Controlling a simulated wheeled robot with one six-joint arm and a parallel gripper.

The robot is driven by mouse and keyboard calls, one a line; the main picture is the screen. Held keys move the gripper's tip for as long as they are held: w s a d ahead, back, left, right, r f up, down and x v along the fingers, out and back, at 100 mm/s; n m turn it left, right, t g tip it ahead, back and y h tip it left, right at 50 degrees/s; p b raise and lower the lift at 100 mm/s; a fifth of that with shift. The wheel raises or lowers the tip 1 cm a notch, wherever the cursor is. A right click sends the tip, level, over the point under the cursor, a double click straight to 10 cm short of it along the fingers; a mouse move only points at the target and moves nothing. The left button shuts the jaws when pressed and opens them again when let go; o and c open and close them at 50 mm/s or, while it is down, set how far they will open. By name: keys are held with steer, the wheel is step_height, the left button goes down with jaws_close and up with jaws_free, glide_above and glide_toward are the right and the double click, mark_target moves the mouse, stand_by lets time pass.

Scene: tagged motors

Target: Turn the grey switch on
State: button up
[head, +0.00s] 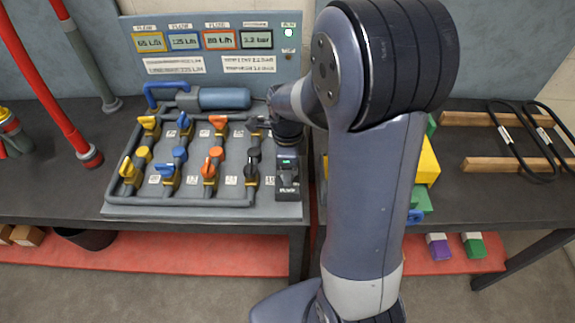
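A dark grey box with a small lit green display (287,177) stands at the right edge of the grey valve board (180,201). It may be the grey switch, but its lever or position is not clear. My gripper (286,132) is at the end of my arm, dark and small, over the back right of the board just behind this box.
Yellow, blue, orange and dark valve handles (210,163) stand in columns left of the box. A blue motor (224,98) lies behind them. A panel (222,60) with several displays and a lit green lamp rises at the back. My arm hides part of the right table (462,130).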

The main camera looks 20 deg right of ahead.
step_height(320, 180, up, 11)
stand_by(0.7)
steer(key=shift+f, duration=0.2)
step_height(320, 180, down, 11)
steer(key=shift+r, duration=0.1)
stand_by(0.4)
steer(key=shift+r, duration=0.1)
